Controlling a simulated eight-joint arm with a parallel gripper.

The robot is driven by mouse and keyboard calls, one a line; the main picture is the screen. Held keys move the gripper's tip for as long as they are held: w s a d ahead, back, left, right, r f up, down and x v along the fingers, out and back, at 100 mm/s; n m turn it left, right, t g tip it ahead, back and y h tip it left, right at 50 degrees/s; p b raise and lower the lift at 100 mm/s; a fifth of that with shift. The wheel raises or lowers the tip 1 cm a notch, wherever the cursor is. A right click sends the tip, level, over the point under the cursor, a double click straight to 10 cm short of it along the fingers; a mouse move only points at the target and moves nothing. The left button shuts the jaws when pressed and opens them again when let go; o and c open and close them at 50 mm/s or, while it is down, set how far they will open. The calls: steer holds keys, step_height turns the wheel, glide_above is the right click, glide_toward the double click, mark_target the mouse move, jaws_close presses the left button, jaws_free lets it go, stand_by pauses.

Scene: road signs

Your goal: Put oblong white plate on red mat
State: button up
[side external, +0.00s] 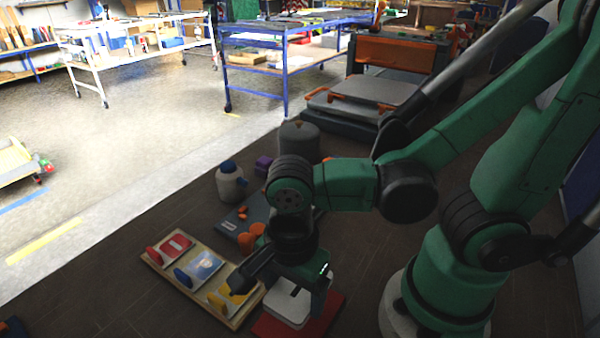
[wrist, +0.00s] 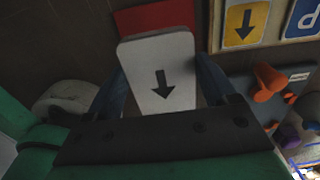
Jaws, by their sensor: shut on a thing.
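The oblong white plate (wrist: 158,68) has rounded corners and a black arrow on its face. My gripper (wrist: 165,95) is shut on it, with one dark finger at each side. In the side external view my gripper (side external: 284,278) points down, and the white plate (side external: 290,305) shows below and beside it. The red mat (side external: 270,326) lies on the floor under the plate, which covers part of it. In the wrist view the red mat (wrist: 150,19) shows past the plate's far edge. I cannot tell whether the plate touches the mat.
A wooden board (side external: 160,263) with red, blue and yellow sign slots stands left of the mat; it also shows in the wrist view (wrist: 272,36). A grey-blue tray (side external: 232,222) with orange pieces lies behind. A white jar (side external: 230,183) stands nearby. Floor left of the board is clear.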

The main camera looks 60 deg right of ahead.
mark_target(295, 308)
steer(key=shift+f, duration=2.35)
steer(key=o, duration=1.3)
steer(key=shift+c, duration=0.2)
steer(key=shift+r, duration=5.9)
steer(key=w+d+n+t, duration=0.7)
steer(key=w+d+n, duration=0.2)
steer(key=n, duration=0.9)
steer(key=shift+d+r, duration=0.4)
steer(key=shift+d, duration=0.05)
